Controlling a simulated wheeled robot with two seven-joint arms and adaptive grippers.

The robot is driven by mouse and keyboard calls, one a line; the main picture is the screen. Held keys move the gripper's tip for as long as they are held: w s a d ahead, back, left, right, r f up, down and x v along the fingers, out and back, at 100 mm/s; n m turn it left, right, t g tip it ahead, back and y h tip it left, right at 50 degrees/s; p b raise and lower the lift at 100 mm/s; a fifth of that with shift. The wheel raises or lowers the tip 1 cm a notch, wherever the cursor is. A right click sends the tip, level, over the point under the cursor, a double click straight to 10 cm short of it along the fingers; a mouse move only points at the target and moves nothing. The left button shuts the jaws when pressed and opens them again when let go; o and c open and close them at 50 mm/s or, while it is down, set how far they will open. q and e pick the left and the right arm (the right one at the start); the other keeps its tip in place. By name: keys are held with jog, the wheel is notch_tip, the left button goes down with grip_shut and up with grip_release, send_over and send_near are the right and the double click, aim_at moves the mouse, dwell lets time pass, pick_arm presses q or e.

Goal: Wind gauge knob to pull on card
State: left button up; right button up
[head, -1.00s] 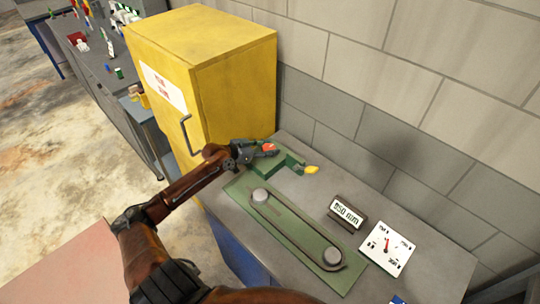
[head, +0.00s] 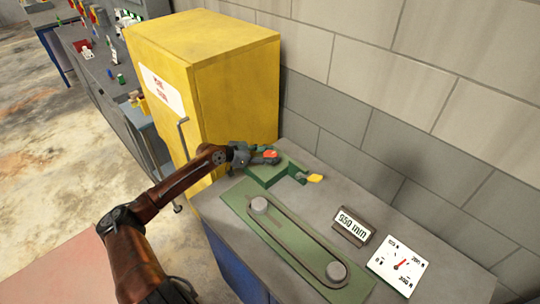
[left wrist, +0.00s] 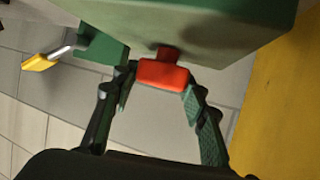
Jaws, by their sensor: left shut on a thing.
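The red knob (head: 271,154) sits on the green block (head: 285,166) at the far end of the bench. My left gripper (head: 262,157) is shut on it. In the left wrist view the red knob (left wrist: 163,74) lies between the two fingertips (left wrist: 158,80), below the green housing (left wrist: 185,28). The white gauge (head: 400,262) lies at the bench's right, its red pointer aimed up and right. The dark-framed card (head: 352,225) beside it appears to read "550 mm", though the first digit is unclear. My right gripper is out of view.
A green plate with a belt around two pulleys (head: 300,240) lies in front. A yellow-tipped lever (head: 314,178) sticks out from the block. A tall yellow cabinet (head: 235,90) stands close left of my gripper, and a block wall (head: 400,150) rises behind.

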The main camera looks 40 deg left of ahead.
pick_arm(q)
jog(key=o, duration=1.2)
jog(key=shift+s, duration=0.1)
jog(key=v, duration=1.1)
jog(key=shift+s+a+r, duration=0.15)
jog(key=shift+s+a, duration=0.05)
jog(key=shift+s, duration=0.15)
